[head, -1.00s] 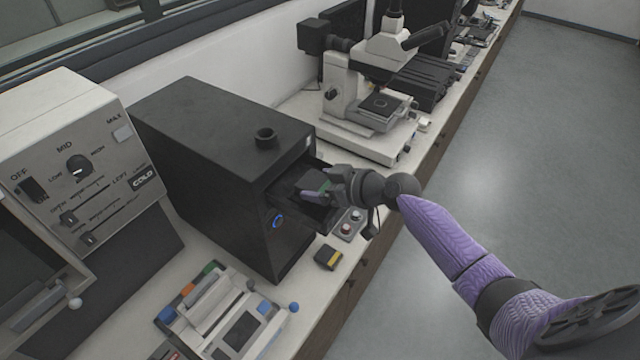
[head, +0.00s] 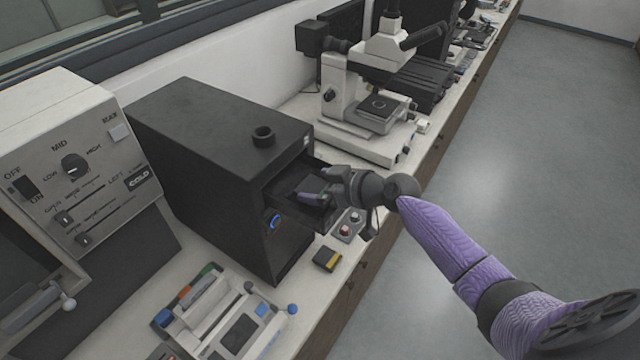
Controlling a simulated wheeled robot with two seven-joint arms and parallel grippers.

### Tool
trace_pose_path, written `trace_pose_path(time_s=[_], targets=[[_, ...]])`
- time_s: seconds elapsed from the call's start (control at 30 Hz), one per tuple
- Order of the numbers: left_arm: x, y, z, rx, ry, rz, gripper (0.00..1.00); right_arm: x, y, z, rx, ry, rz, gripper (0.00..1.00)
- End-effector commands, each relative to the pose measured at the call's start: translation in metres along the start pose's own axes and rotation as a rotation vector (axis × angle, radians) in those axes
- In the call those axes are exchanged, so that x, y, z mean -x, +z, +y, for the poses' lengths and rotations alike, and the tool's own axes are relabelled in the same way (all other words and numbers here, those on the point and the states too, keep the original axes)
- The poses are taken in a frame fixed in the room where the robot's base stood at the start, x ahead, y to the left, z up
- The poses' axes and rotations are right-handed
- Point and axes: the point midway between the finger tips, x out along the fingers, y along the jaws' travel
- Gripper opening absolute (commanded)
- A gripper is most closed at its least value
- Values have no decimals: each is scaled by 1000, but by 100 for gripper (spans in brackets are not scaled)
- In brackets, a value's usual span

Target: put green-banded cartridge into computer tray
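The black computer (head: 215,165) stands on the bench with its tray (head: 292,207) pulled out of the front, toward the right. My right gripper (head: 318,191) reaches in from the right, its fingers low over the tray. A dark flat piece at the fingers, in or just over the tray, seems to be the green-banded cartridge (head: 309,185); its green band hardly shows now. The fingers and the tray's shade hide whether the gripper still grips it. My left gripper is out of view.
A yellow-banded cartridge (head: 327,259) lies on the bench near the front edge, by a small button box (head: 348,226). A microscope (head: 370,100) stands behind. A press-like device (head: 225,318) and a grey control panel (head: 75,165) are at left.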

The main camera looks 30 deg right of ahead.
Motion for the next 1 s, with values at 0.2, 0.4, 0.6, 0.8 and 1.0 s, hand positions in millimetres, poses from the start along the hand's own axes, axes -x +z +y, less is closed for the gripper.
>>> trace_pose_path(time_s=[0.2, 0.4, 0.6, 0.8, 1.0], targets=[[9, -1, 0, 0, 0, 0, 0, 2, 5, -4, 2, -12, -30, 100], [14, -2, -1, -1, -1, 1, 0, 39, 0, -4, 6, -10, -27, 100], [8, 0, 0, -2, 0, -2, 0, 92, -2, -2, 5, -7, -21, 100], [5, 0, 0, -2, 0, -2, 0, 119, -5, -1, 0, -5, -16, 100], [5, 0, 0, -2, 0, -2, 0, 124, -5, -1, -3, -2, -15, 100]])
